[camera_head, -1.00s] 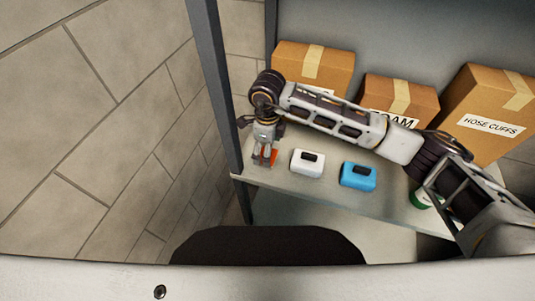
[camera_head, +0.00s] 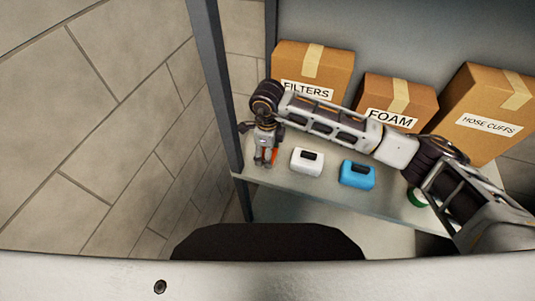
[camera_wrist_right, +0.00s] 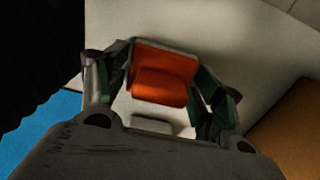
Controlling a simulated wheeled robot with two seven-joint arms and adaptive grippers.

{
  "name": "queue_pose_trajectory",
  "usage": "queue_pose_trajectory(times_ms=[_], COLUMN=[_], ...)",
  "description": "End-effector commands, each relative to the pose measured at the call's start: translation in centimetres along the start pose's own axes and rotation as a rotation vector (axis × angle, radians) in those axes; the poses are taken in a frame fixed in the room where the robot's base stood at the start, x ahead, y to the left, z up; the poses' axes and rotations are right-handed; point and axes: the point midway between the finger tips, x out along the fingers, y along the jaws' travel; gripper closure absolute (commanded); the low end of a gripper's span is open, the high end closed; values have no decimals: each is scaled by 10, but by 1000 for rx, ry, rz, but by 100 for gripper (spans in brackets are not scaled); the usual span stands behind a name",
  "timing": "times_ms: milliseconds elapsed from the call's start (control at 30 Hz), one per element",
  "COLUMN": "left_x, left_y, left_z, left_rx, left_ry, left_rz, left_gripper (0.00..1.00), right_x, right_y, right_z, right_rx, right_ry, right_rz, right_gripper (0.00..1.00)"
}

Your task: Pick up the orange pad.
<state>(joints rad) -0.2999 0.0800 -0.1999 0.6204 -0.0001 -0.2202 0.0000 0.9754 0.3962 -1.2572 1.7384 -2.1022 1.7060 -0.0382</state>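The orange pad (camera_wrist_right: 165,75) lies between the two fingers of my right gripper (camera_wrist_right: 165,85) in the right wrist view, with a finger close along each side. Whether both fingers press on it is not clear. In the head view my right gripper (camera_head: 265,161) points down at the left end of the shelf. It hides most of the pad, and only a strip of orange (camera_head: 274,157) shows at its right side. My left gripper is not in view.
A white pad (camera_head: 307,166) and a blue pad (camera_head: 357,178) with dark handles stand to the right on the shelf (camera_head: 300,190). Boxes marked FILTERS (camera_head: 325,65), FOAM (camera_head: 400,95) and HOSE CUFFS (camera_head: 485,120) stand behind. A grey post (camera_head: 216,80) rises close on the left.

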Motion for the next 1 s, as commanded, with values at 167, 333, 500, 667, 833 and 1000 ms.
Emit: queue_pose_trajectory(times_ms=[167,333,500,667,833,1000], left_x=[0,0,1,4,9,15], left_y=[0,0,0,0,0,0], left_z=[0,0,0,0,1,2], left_rx=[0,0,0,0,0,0], left_ry=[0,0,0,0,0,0], left_rz=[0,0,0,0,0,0], left_gripper=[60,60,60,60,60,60], right_x=[0,0,-2,-7,-19,-35], right_y=[0,0,0,0,-1,-1], right_z=[0,0,0,0,0,0], right_rx=[0,0,0,0,-1,-2], right_ry=[0,0,-1,-2,-1,-2], right_rz=[0,0,-1,0,-2,-2], right_gripper=[61,62,62,62,62,62])
